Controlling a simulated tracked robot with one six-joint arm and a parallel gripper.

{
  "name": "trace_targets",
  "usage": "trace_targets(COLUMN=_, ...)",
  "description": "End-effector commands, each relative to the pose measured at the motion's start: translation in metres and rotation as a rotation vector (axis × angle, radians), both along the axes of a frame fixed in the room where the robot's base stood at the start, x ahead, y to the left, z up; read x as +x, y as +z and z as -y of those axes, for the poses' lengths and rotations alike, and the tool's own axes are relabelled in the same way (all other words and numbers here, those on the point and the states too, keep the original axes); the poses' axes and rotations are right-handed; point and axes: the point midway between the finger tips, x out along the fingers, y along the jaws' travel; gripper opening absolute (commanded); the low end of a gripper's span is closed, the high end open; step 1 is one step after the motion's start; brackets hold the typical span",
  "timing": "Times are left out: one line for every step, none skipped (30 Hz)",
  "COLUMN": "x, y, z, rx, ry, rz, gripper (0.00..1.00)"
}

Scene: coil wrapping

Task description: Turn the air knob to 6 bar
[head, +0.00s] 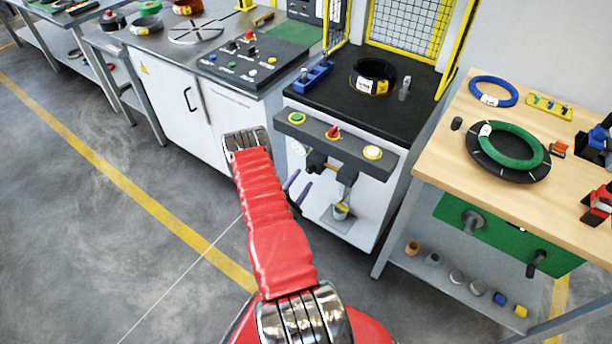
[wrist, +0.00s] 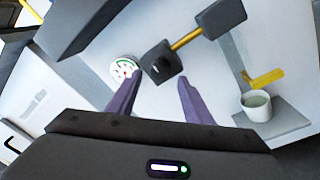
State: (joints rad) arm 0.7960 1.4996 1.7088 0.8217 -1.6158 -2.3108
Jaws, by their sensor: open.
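The air knob (wrist: 160,62) is a dark block-like knob on the white machine front, beside a round white gauge (wrist: 123,69) with a green arc. The gauge's needle and numbers are too small to read. My gripper (wrist: 157,78) has its two purple fingers spread, with nothing between them. In the wrist view the knob appears just beyond the fingertips, nearer the left finger; contact cannot be told. In the head view my gripper (head: 298,186) is low in front of the wrapping machine (head: 335,130), below its button bar, partly hidden by my red arm.
A yellow pipe (wrist: 187,39) runs from the knob to a dark block (wrist: 221,18). A yellow lever (wrist: 265,78) hangs above a white cup (wrist: 256,106) on a grey shelf, right of my fingers. The button bar (head: 320,134) overhangs this area. A wooden table (head: 440,145) stands right.

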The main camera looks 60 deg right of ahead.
Motion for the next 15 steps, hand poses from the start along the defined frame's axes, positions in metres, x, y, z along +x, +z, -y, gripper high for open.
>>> trace_targets(x=-0.001, y=0.0, z=0.009, rx=-0.002, ry=-0.002, rz=0.003, gripper=0.46)
trace_targets(x=-0.002, y=0.0, z=0.013, rx=-0.002, ry=-0.002, rz=0.002, gripper=0.46)
trace_targets(x=-0.002, y=0.0, z=0.019, rx=-0.001, ry=-0.003, rz=0.001, gripper=0.46)
trace_targets(x=-0.002, y=0.0, z=0.023, rx=-0.001, ry=-0.001, rz=0.001, gripper=0.46)
trace_targets(x=-0.002, y=0.0, z=0.026, rx=-0.001, ry=-0.001, rz=0.002, gripper=0.46)
trace_targets(x=-0.002, y=0.0, z=0.03, rx=-0.001, ry=-0.002, rz=0.001, gripper=0.46)
trace_targets(x=-0.002, y=0.0, z=0.033, rx=-0.001, ry=-0.002, rz=0.001, gripper=0.46)
trace_targets(x=-0.002, y=0.0, z=0.036, rx=-0.001, ry=-0.001, rz=0.001, gripper=0.46)
trace_targets(x=-0.002, y=0.0, z=0.038, rx=-0.001, ry=0.0, rz=0.001, gripper=0.46)
trace_targets(x=-0.002, y=0.0, z=0.039, rx=-0.001, ry=0.0, rz=0.0, gripper=0.46)
trace_targets(x=-0.002, y=0.0, z=0.04, rx=-0.001, ry=0.001, rz=0.0, gripper=0.46)
trace_targets(x=-0.002, y=0.0, z=0.041, rx=-0.001, ry=0.001, rz=0.0, gripper=0.46)
trace_targets(x=-0.002, y=0.0, z=0.042, rx=0.0, ry=0.001, rz=-0.001, gripper=0.46)
trace_targets(x=-0.002, y=0.0, z=0.042, rx=0.0, ry=0.001, rz=-0.001, gripper=0.46)
trace_targets(x=-0.002, y=0.0, z=0.042, rx=0.0, ry=0.001, rz=-0.001, gripper=0.46)
